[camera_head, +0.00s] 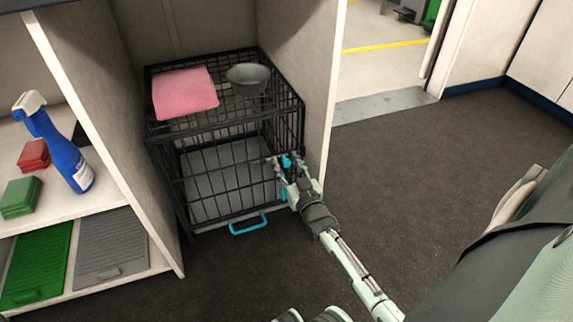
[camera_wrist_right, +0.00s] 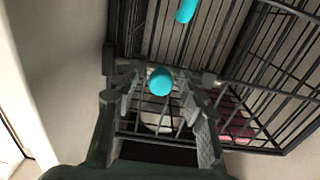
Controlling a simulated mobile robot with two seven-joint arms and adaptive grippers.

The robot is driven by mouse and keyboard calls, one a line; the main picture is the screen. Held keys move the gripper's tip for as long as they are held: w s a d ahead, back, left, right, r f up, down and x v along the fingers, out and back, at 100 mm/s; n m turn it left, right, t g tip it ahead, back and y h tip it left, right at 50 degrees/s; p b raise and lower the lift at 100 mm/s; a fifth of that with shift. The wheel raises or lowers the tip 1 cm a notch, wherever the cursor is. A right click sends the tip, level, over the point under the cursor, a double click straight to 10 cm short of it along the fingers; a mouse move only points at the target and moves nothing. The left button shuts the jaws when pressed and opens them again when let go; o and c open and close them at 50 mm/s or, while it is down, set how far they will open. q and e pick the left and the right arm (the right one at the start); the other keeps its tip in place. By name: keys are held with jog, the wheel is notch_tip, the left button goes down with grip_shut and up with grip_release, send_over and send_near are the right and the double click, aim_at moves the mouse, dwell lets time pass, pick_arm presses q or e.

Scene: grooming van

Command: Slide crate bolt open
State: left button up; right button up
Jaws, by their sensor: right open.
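The black wire crate (camera_head: 222,160) stands on the floor inside a pale recess, its barred front facing me. A cyan bolt knob (camera_head: 286,161) is at the right side of the crate front; in the right wrist view the round knob (camera_wrist_right: 160,81) shows between my fingers. My right gripper (camera_head: 280,168) is open at the crate's right front edge, with its fingers on either side of the knob. I cannot tell whether they touch it. A second cyan piece (camera_wrist_right: 186,10) shows beyond the knob. The bolt's rod is not clear. My left gripper is not in view.
A pink towel (camera_head: 185,93) and a metal bowl (camera_head: 248,78) sit on the crate top. A cyan handle (camera_head: 248,225) is low on the front. A blue spray bottle (camera_head: 65,150) stands on the left shelf. The dark floor (camera_head: 420,165) at right is clear.

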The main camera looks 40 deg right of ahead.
jog(key=shift+c, duration=0.4)
grip_shut()
